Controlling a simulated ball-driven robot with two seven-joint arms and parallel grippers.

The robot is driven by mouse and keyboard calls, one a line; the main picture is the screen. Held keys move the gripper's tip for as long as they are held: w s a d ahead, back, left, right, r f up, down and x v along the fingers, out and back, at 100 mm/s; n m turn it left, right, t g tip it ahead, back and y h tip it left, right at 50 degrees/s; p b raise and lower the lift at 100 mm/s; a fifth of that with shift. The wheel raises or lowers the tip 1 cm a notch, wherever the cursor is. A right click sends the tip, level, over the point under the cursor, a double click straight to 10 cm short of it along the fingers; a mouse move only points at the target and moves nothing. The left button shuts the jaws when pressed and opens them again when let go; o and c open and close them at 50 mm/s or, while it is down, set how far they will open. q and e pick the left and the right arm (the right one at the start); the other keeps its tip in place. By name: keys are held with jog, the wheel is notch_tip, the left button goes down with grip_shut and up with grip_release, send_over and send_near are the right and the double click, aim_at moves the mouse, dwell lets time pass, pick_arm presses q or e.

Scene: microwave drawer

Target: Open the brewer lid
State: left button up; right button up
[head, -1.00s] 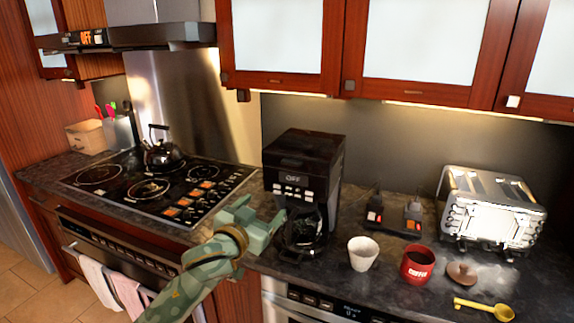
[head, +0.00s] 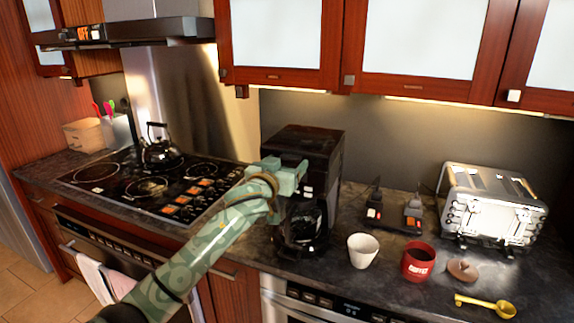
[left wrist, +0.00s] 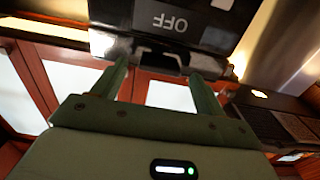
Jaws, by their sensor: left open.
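The black coffee brewer (head: 306,149) stands upright on the counter. Its lid on top looks closed in the head view, and its glass carafe (head: 303,228) sits in its lower part. My left gripper (head: 293,168) is in front of the brewer's upper front and covers much of its display panel. In the left wrist view, the brewer (left wrist: 212,38) appears upside down with "OFF" on its display. My right gripper is not in view.
A white cup (head: 362,252), a red mug (head: 418,263), a small brown lid (head: 462,270) and a yellow scoop (head: 485,305) lie right of the brewer. A toaster (head: 492,212) stands further right. A stove with a kettle (head: 160,152) is at left. Cabinets (head: 285,45) hang above.

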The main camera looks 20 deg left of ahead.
pick_arm(q)
jog(key=shift+w, duration=0.7)
